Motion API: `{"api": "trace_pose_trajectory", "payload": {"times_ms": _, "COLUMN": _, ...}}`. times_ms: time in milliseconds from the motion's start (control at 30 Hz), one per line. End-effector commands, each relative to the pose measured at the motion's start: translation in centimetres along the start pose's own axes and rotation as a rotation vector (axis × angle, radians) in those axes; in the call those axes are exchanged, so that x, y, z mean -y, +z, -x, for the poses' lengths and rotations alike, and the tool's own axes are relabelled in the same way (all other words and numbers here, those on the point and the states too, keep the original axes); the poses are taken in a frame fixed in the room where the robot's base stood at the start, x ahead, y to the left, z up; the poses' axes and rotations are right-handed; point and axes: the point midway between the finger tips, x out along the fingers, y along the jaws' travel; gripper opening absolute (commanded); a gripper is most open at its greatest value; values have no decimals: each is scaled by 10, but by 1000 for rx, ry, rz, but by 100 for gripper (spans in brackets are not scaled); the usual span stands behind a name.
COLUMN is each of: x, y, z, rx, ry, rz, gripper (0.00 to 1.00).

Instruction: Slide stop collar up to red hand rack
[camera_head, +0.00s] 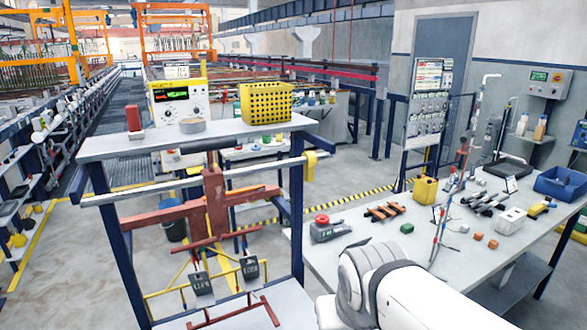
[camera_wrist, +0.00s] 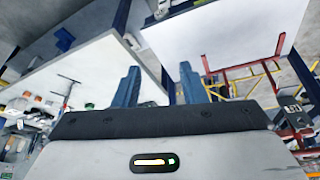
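A red rack (camera_head: 213,190) hangs at the middle of a pale horizontal bar (camera_head: 130,196) on the blue-legged stand in the head view. A yellow collar (camera_head: 310,165), which looks like the stop collar, sits at the bar's right end. A clear stretch of bar separates it from the red rack. My gripper (camera_wrist: 157,82) shows in the wrist view with its two blue fingers wide apart and nothing between them. In the head view only my white arm shows at lower right; the gripper is hidden there. I cannot make out the collar in the wrist view.
The stand's top shelf (camera_head: 100,149) carries a yellow basket (camera_head: 266,103) and a red block (camera_head: 134,117). Labelled dark plates (camera_head: 200,283) hang below the rack. A workbench (camera_head: 350,257) with tools and a yellow can (camera_head: 425,191) stands close at right.

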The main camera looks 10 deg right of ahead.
Motion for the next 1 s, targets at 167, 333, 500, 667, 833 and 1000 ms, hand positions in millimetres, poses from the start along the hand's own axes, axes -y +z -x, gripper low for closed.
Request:
{"api": "trace_pose_trajectory", "payload": {"times_ms": 167, "x": -31, "y": -76, "z": 0, "rx": -284, "ry": 100, "rz": -48, "gripper": 38}}
{"api": "trace_pose_trajectory", "payload": {"times_ms": 333, "x": -51, "y": -161, "z": 19, "rx": -634, "ry": 113, "rz": -43, "gripper": 38}}
{"api": "trace_pose_trajectory", "payload": {"times_ms": 500, "x": -48, "y": -223, "z": 48, "rx": -935, "ry": 15, "rz": 20, "gripper": 38}}
{"api": "trace_pose_trajectory", "payload": {"times_ms": 667, "x": -27, "y": -250, "z": 67, "rx": -1095, "ry": -157, "rz": 105, "gripper": 38}}
{"api": "trace_pose_trajectory", "payload": {"times_ms": 833, "x": -11, "y": -256, "z": 78, "rx": -1162, "ry": -291, "rz": 162, "gripper": 38}}
{"api": "trace_pose_trajectory", "payload": {"times_ms": 1000, "x": -3, "y": -263, "z": 79, "rx": -1177, "ry": -336, "rz": 180, "gripper": 38}}
